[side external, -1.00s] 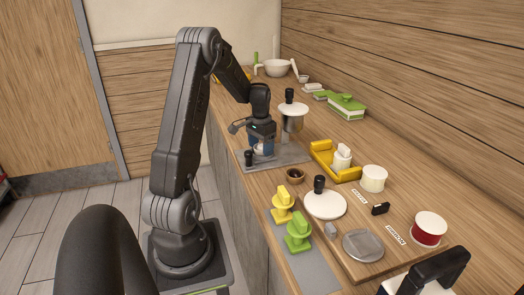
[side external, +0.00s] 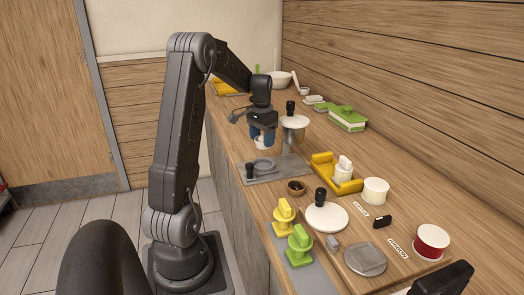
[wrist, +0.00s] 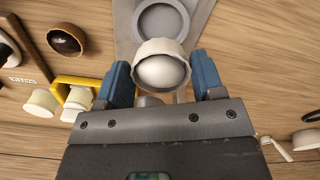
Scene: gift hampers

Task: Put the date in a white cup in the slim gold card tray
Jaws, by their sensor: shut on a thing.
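My gripper (side external: 262,137) is shut on a small white cup (side external: 262,143), held upright above a grey stand (side external: 290,168). In the wrist view the cup (wrist: 160,48) sits between the blue fingers of my gripper (wrist: 163,82). A pale rounded top fills the cup; I cannot make out a date. A yellow-gold tray (side external: 322,169) lies on the counter to the right of the stand, with a white cup-like piece (side external: 343,170) in it. The tray also shows at the left of the wrist view (wrist: 66,82). Another yellow object (side external: 222,89) lies far back, partly hidden by my arm.
A white-topped post (side external: 294,121) rises from the stand close to my gripper. A brown bowl (side external: 296,187), a cream tub (side external: 376,190), a white disc with a black knob (side external: 326,216) and yellow and green stamps (side external: 300,240) stand nearer. A green box (side external: 347,120) is at the back right.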

